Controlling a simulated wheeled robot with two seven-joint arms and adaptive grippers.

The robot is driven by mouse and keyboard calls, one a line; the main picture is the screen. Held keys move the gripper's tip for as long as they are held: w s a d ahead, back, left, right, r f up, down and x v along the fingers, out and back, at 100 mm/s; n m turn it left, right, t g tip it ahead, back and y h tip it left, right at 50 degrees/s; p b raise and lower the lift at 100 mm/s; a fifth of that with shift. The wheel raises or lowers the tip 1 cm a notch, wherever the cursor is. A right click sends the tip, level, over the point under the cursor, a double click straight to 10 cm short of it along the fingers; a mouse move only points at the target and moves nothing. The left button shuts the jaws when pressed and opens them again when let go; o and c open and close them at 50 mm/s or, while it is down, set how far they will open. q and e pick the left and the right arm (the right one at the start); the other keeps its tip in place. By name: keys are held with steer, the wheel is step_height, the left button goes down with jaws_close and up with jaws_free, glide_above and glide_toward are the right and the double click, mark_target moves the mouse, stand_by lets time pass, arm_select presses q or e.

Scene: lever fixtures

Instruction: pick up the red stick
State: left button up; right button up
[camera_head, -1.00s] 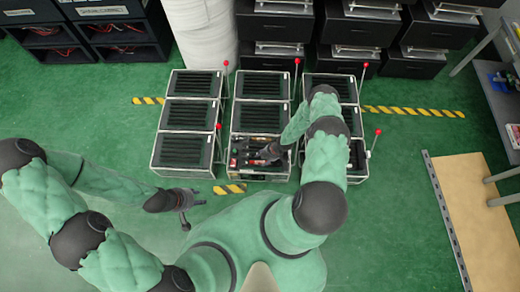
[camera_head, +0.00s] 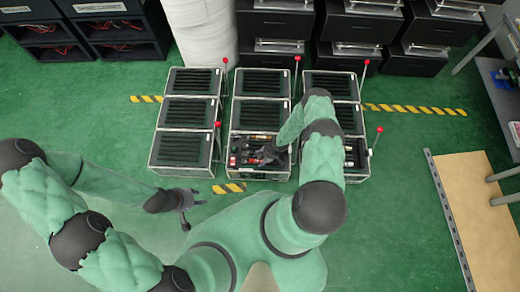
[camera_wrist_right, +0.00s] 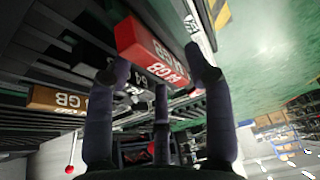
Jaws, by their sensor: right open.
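The red stick (camera_wrist_right: 150,45), a small block with white "64 GB" lettering, shows large at the top middle of the right wrist view.
A brown stick (camera_wrist_right: 58,98) marked "GB" lies left of the red one. Slatted black boxes (camera_head: 183,150) stand in three columns, with red-knobbed levers (camera_head: 218,126) beside them. Dark cabinets (camera_head: 350,30) line the back. The floor at the left front is clear.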

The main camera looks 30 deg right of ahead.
steer(key=shift+f, duration=0.15)
jaws_close()
stand_by(0.4)
